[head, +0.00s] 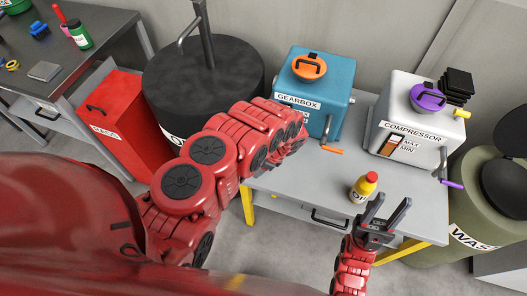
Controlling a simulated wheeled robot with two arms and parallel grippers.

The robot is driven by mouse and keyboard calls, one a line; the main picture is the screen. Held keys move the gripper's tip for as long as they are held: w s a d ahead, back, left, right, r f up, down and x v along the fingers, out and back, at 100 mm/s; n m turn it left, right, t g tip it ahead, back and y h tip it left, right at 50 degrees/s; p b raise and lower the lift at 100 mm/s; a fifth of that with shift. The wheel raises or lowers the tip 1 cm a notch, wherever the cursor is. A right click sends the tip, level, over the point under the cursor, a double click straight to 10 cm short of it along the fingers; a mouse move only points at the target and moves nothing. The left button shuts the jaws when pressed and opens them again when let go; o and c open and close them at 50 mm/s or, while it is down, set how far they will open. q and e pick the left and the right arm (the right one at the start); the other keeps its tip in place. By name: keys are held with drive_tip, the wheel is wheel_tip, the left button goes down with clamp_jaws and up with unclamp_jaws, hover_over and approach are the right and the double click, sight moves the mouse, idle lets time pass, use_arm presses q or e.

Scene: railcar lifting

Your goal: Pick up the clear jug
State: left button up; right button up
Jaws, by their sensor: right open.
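I see no clear jug in the head view. My right gripper (390,206) is in front of the grey workbench (289,180), near its front edge. Its two dark fingers are spread apart with nothing between them. A red arm of mine reaches in from the left toward the blue gearbox. I see no left gripper fingers.
The blue gearbox (339,82) and white compressor (386,106) stand at the back of the bench. A black drum (238,92), red cabinet (121,98) and side table (100,30) are left. A green waste drum (465,181) stands right. The bench's middle is clear.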

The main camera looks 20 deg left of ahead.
use_arm(q)
drive_tip(key=shift+c, duration=0.2)
clamp_jaws()
idle(1.3)
